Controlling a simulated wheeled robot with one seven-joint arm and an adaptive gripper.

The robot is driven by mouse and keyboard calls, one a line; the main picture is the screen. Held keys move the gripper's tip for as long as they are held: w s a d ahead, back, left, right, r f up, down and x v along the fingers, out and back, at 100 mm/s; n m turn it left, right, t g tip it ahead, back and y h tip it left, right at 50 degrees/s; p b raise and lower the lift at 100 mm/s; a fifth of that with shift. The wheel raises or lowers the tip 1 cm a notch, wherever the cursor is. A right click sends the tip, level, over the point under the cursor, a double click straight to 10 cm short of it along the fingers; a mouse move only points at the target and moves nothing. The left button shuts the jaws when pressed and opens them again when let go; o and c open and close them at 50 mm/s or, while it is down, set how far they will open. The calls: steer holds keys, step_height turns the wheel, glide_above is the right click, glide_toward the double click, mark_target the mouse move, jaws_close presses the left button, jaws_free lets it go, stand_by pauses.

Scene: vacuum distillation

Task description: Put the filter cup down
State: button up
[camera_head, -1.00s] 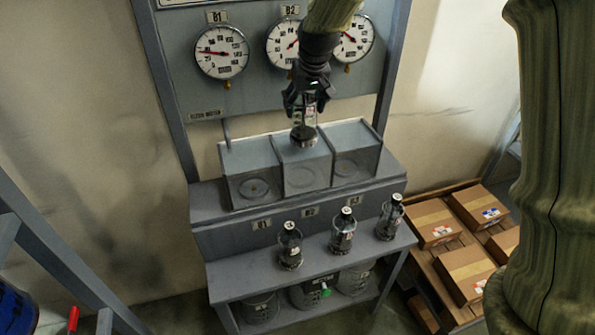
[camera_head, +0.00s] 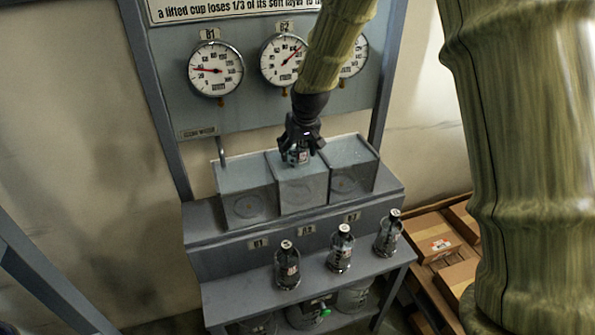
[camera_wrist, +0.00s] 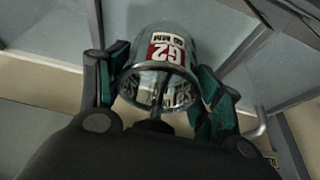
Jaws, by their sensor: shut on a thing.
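In the wrist view the cup (camera_wrist: 160,50) is a clear cylinder with a red and white "G2" label, held between the two fingers. The cup's lower part is hidden in the head view, and I cannot tell whether it touches the box's floor. The middle box (camera_head: 303,192) stands between the left box (camera_head: 246,203) and the right box (camera_head: 351,180) on a grey bench.
Three dark-capped bottles (camera_head: 287,268) stand on the lower front shelf (camera_head: 240,290), with buckets (camera_head: 307,316) beneath. Round gauges (camera_head: 215,69) hang on the panel behind. Cardboard boxes (camera_head: 436,244) lie at the right.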

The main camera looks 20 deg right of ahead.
mark_target(297, 165)
steer(key=shift+s+x, duration=0.25)
steer(key=shift+x, duration=0.95)
steer(key=shift+s+f+p, duration=0.2)
steer(key=shift+f+p, duration=0.35)
steer(key=shift+f, duration=0.15)
steer(key=shift+f+p, duration=0.4)
steer(key=shift+f, duration=1.05)
steer(key=shift+f, duration=0.2)
steer(key=o, duration=1.7)
steer(key=shift+r, duration=0.25)
steer(key=shift+b+v, duration=1.65)
steer(key=shift+v, duration=4.25)
